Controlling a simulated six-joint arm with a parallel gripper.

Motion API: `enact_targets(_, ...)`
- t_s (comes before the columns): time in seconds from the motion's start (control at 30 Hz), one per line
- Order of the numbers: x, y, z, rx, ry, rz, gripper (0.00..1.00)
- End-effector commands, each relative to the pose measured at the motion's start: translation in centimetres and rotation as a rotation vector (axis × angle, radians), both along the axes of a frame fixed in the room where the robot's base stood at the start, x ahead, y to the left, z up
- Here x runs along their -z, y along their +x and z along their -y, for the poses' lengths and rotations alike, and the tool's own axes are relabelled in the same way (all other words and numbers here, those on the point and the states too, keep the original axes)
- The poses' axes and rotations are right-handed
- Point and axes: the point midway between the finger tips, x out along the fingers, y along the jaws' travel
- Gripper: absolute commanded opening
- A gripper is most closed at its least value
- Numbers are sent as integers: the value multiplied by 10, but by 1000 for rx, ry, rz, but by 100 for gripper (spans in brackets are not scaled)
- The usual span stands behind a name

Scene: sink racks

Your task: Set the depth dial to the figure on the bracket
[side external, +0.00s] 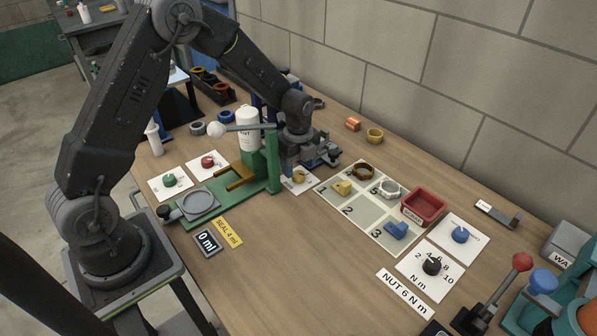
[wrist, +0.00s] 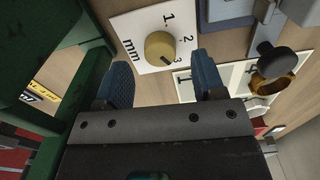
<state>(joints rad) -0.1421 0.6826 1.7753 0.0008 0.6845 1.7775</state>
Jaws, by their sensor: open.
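The depth dial is a yellow knob (wrist: 159,47) on a white card marked mm with the figures 1, 2 and 3. A dark mark on the knob's edge seems to face the 3. In the side view the knob (side external: 298,177) is partly hidden under my wrist. My gripper (wrist: 163,74) is open, one blue finger on each side of the knob's line, with the knob showing just beyond the fingertips; I see no contact. In the side view my gripper (side external: 312,160) is low over the card. I cannot make out a figure on any bracket.
A green press frame (side external: 272,160) stands close on the left of my gripper. A numbered board (side external: 362,212) with several parts lies to the right, beside a red bin (side external: 423,207). Other dials include a black one (side external: 431,266) and a blue one (side external: 460,235).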

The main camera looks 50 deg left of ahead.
Motion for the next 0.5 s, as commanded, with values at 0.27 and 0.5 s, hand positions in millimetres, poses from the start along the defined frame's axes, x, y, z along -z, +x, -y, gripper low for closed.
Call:
enact_targets(0.27,27,0,0,0,1,1,63)
enact_targets(0.5,28,0,0,0,1,2,63)
